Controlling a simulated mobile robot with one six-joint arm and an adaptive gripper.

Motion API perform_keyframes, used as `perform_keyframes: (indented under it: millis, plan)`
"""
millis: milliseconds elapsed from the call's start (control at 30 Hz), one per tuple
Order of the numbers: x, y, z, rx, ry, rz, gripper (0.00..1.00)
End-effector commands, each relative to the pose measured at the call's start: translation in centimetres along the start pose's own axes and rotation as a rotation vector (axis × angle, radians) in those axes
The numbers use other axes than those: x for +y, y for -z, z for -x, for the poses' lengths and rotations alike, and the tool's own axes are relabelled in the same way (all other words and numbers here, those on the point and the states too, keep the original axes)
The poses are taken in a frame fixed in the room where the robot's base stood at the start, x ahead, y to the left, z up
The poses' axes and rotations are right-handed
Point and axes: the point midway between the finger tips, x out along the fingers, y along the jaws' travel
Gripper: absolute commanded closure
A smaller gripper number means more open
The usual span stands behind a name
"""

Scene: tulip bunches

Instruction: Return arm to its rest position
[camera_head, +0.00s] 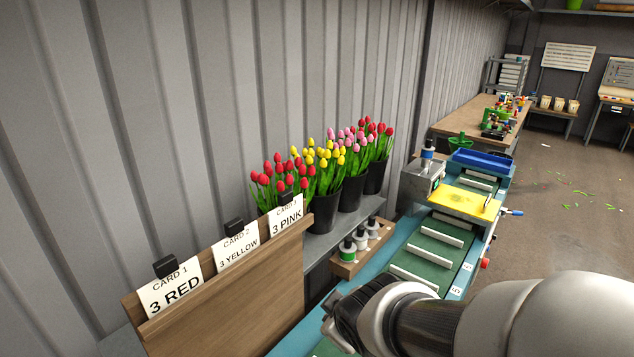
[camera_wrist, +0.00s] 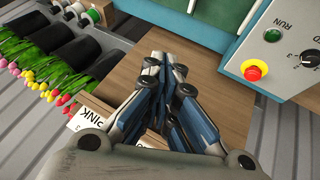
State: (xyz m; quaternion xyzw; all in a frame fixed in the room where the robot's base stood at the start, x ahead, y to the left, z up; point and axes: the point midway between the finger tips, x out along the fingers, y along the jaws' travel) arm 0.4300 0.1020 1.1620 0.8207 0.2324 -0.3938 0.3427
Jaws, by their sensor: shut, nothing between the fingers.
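My gripper (camera_wrist: 162,68) is shut and empty in the wrist view, its fingertips together above a brown wooden surface. In the head view my gripper (camera_head: 340,325) shows only in part at the lower middle, with my white and dark arm reaching in from the right edge. It is to the right of the wooden card board (camera_head: 235,285) and apart from the flowers. The board carries the cards "3 RED" (camera_head: 170,288), "3 YELLOW" (camera_head: 237,249) and "3 PINK" (camera_head: 287,215). Part of the gripper is hidden behind its own wrist.
Black pots hold red tulips (camera_head: 266,180), yellow tulips (camera_head: 322,157) and pink tulips (camera_head: 352,138) along the wall. A small wooden holder (camera_head: 347,268) carries several capped bottles. A green conveyor (camera_head: 432,245) runs beyond my arm. A red stop button (camera_wrist: 254,70) is on a panel. Open floor lies at right.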

Motion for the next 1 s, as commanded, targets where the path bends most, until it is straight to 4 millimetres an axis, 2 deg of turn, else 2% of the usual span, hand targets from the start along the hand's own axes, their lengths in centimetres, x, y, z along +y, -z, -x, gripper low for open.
perform_keyframes:
  millis: [33, 167, 300, 433, 633, 1000]
  plan:
    - [1.1, -1.5, 2.1, -0.026, -0.024, -0.086, 1.0]
    - [2.0, -5.6, 6.8, -0.106, -0.051, -0.313, 1.0]
    - [1.0, -9.6, 11.5, -0.174, -0.055, -0.549, 1.0]
    - [-0.8, -12.2, 14.7, -0.215, -0.042, -0.717, 1.0]
    - [-3.0, -14.0, 16.9, -0.247, -0.019, -0.845, 1.0]
    - [-3.3, -14.2, 17.2, -0.254, -0.014, -0.859, 1.0]
